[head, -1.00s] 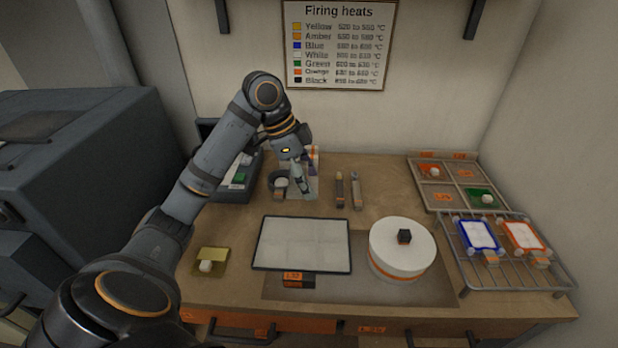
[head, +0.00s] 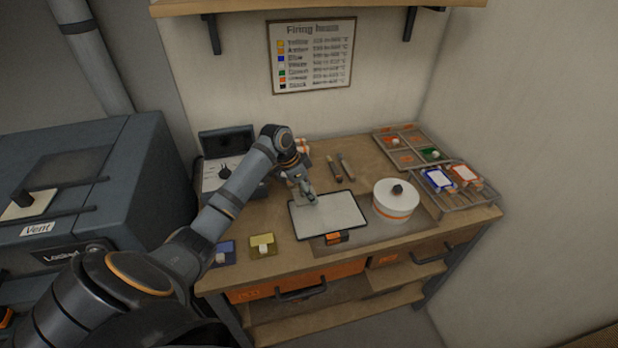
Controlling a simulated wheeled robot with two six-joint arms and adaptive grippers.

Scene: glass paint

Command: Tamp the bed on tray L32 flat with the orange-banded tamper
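The tray (head: 350,228) with a pale, flat-looking bed and a dark rim lies on the bench, with an orange tag (head: 337,237) at its front edge; its lettering is too small to read. My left gripper (head: 309,197) points down over the tray's back left part. Its fingers are too small to tell if they are open or hold anything. Two slim tools (head: 335,171) (head: 347,167) lie behind the tray; I cannot make out an orange band on either. My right gripper is not in view.
A round white turntable-like drum (head: 396,203) with a black knob stands right of the tray. A wire rack (head: 462,197) holds blue and orange framed pieces. Yellow (head: 262,252) and blue (head: 228,248) pads lie at front left. A kiln-like box (head: 130,165) stands left.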

